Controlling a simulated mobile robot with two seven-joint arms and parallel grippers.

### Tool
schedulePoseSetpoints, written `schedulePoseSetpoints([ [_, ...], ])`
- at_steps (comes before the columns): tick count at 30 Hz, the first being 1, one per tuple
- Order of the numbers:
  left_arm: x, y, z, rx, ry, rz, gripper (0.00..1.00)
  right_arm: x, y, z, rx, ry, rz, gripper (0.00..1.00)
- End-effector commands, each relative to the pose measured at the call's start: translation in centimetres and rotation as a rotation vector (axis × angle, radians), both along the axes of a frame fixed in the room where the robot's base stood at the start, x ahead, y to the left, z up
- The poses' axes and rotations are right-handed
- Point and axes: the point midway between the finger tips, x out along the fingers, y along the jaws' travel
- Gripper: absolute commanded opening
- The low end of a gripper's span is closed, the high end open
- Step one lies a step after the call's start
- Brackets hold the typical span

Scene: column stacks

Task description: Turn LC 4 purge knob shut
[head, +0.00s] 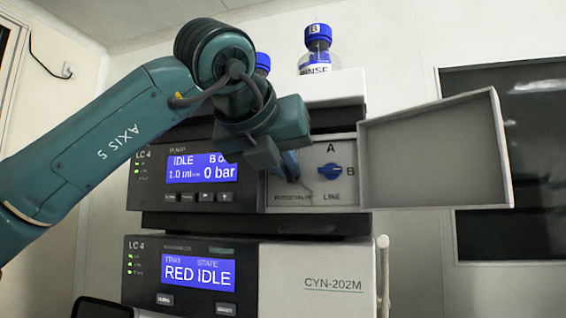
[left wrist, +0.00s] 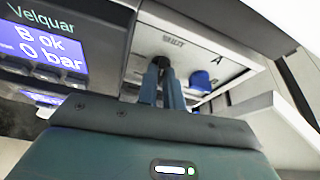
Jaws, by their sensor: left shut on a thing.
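The LC 4 pump unit (head: 146,194) stands in front of me, its screen (head: 200,168) reading IDLE and 0 bar. My left gripper (head: 290,168) reaches into the open bay right of that screen. In the left wrist view its fingers (left wrist: 160,78) are shut on the dark purge knob (left wrist: 161,62), mostly hidden between the fingertips. The knob's angle cannot be made out. A blue A/B line knob (head: 328,172) sits just right of the fingers, apart from them; it also shows in the left wrist view (left wrist: 203,80). My right gripper is not in view.
The bay's door (head: 435,150) stands open to the right. A lower unit (head: 315,285) with a RED IDLE screen is below the pump. Blue-capped bottles (head: 318,50) stand on top, behind my arm. Free room lies right of the stack.

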Motion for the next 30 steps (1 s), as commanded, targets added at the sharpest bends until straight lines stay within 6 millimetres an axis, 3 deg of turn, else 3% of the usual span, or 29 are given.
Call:
schedulePoseSetpoints([
  [10,-0.03,-0.15,0.04,0.137,-0.046,0.001,0.00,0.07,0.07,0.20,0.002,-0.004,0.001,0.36],
  [26,-0.04,-0.16,0.04,0.162,-0.055,0.001,0.00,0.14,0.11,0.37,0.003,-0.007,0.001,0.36],
  [27,-0.04,-0.15,0.04,0.162,-0.055,0.001,0.09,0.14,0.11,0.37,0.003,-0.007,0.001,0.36],
  [30,-0.04,-0.16,0.04,0.162,-0.055,0.001,0.17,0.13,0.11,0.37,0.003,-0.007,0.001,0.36],
])
